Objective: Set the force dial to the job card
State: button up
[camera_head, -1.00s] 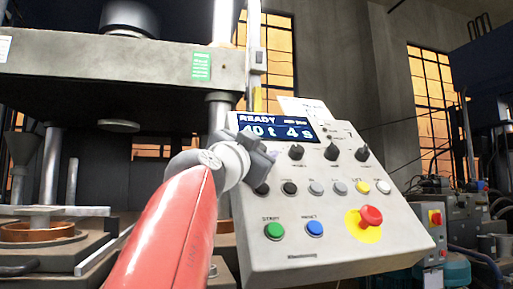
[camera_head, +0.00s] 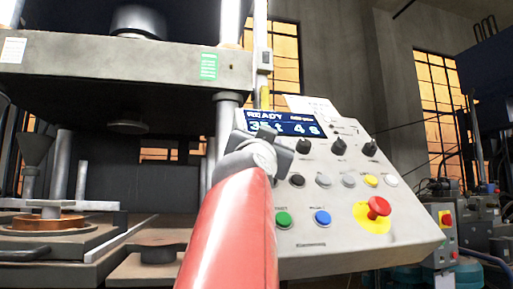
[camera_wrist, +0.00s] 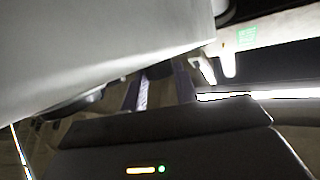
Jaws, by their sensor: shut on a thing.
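The sloped grey control panel (camera_head: 350,225) stands right of centre in the head view. Its blue display (camera_head: 285,123) reads READY, with what looks like 35 t and 4 s. My gripper (camera_head: 275,141) is at the panel's upper left, just below the display. It is shut on a dial that it hides, apparently the force dial. In the wrist view my gripper's fingers (camera_wrist: 161,76) reach to the panel face (camera_wrist: 100,50), and the gripped part is not clear. A white card (camera_head: 309,105) stands at the panel's top edge; its text is too small to read.
Other black dials (camera_head: 339,146) sit to the right of my gripper. Below are small buttons, a green button (camera_head: 284,219), a blue button (camera_head: 322,217) and a red emergency stop (camera_head: 378,207). The press (camera_head: 120,75) fills the left.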

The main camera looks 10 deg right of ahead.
jog(key=o, duration=1)
jog(key=shift+c, duration=0.2)
jog(key=b+v, duration=0.5)
jog(key=v, duration=0.2)
jog(key=shift+w+f, duration=0.15)
jog(key=shift+f, duration=0.05)
jog(key=shift+s+a+f+b, duration=0.1)
jog(key=shift+s+a+b, duration=0.1)
jog(key=shift+s+b, duration=0.3)
